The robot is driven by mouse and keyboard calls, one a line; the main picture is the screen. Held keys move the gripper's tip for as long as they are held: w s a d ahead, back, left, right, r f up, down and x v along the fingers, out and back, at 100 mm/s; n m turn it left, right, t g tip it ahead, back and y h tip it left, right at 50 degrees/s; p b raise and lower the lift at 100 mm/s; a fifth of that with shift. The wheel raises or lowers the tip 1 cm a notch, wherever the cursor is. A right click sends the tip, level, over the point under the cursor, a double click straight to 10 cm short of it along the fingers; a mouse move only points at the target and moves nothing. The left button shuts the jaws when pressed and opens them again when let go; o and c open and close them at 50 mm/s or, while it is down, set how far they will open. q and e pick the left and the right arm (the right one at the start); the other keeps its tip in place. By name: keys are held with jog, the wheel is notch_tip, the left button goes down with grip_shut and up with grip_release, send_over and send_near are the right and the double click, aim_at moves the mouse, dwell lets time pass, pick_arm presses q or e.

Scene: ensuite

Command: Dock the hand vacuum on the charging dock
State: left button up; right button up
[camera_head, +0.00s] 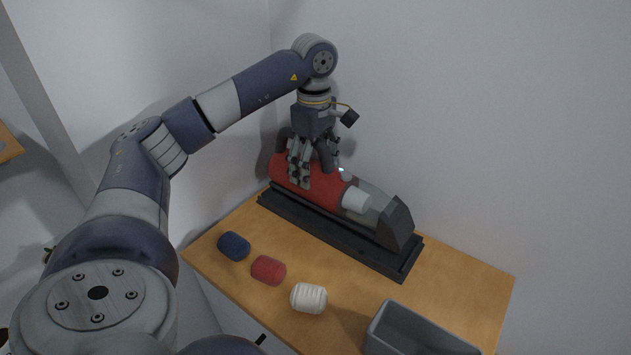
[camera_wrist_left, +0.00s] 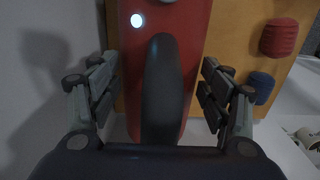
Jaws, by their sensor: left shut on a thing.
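The hand vacuum (camera_head: 283,172) has a red body, a dark handle, a grey front and a dark nozzle at its right end. It lies lengthwise over the long black charging dock (camera_head: 337,235) at the back of the wooden top; I cannot tell whether it is fully seated. My left gripper (camera_head: 314,168) reaches down from above and is shut on the vacuum's handle. In the left wrist view, the dark handle (camera_wrist_left: 161,90) runs between the fingers, and a round white light (camera_wrist_left: 137,20) glows on the red body. My right gripper is not in view.
Blue (camera_head: 234,246), red (camera_head: 268,270) and white (camera_head: 308,298) rolled items lie in front of the dock on the wooden top (camera_head: 455,285). A grey open bin (camera_head: 415,335) stands at the front right. White walls close off the back and left.

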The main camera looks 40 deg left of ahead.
pick_arm(q)
jog(key=shift+f, duration=1.9)
jog(key=o, duration=0.6)
jog(key=shift+f, duration=0.15)
jog(key=o, duration=0.4)
jog(key=shift+s, duration=0.1)
notch_tip(320, 180, up, 8)
jog(key=shift+f, duration=0.25)
jog(key=shift+r+p, duration=0.7)
jog(key=shift+r, duration=1.7)
